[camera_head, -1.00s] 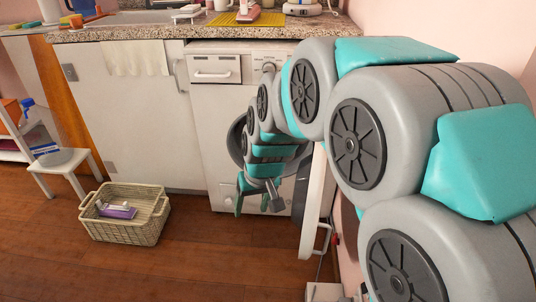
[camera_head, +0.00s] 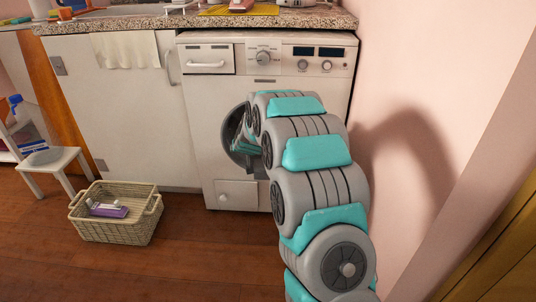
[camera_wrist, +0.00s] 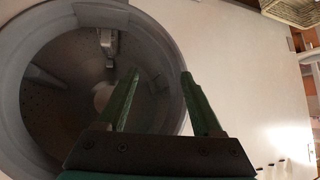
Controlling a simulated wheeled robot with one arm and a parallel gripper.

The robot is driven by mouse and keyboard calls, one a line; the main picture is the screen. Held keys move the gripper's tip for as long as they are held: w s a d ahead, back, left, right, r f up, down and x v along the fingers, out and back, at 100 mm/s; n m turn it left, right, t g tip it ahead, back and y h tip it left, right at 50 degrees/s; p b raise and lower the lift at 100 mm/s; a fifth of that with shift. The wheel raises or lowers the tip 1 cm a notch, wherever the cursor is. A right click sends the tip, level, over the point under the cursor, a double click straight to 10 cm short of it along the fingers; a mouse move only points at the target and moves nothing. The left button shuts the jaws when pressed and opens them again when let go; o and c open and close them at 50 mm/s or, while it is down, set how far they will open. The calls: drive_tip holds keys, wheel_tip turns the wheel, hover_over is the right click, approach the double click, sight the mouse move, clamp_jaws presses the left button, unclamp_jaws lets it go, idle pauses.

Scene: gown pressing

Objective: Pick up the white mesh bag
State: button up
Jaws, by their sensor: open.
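The white washing machine (camera_head: 203,115) stands ahead with its round drum opening uncovered. In the wrist view, the grey drum (camera_wrist: 45,110) fills the left side. A small pale patch (camera_wrist: 102,97) shows inside it, partly behind one finger; it may be the white mesh bag, but it is too dark to be sure. My gripper (camera_wrist: 160,74) is open, its two green fingers apart with nothing between them. It is at the drum opening, towards its right rim.
A wicker basket (camera_head: 151,227) holding a purple-and-white item (camera_head: 108,210) stands on the floor at left. A white stool (camera_head: 48,159) is farther left. The wall (camera_head: 425,100) is close on the right. The floor before the machine is clear.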

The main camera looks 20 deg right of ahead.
drive_tip(key=w+d+f+t+h+b, duration=0.1)
drive_tip(key=w+d+f, duration=0.2)
drive_tip(key=d+f, duration=0.1)
drive_tip(key=w+d+f+m+t+h+b, duration=0.1)
drive_tip(key=w+d+f+h, duration=0.1)
drive_tip(key=w+d+f, duration=0.1)
drive_tip(key=w+d+f+m+h, duration=0.1)
drive_tip(key=w+d+f, duration=0.3)
drive_tip(key=d+f, duration=0.1)
drive_tip(key=shift+f+t+b, duration=0.3)
drive_tip(key=shift+t+b, duration=0.1)
drive_tip(key=shift+w+d+f+h, duration=0.1)
drive_tip(key=shift+w+d+h, duration=0.25)
drive_tip(key=shift+w, duration=0.25)
drive_tip(key=shift+s+d+x, duration=0.1)
drive_tip(key=shift+d+x, duration=0.05)
drive_tip(key=shift+x, duration=0.95)
drive_tip(key=shift+s+d+x, duration=0.1)
drive_tip(key=shift+d+x, duration=0.05)
drive_tip(key=shift+x, duration=2.05)
drive_tip(key=shift+f, duration=0.15)
clamp_jaws()
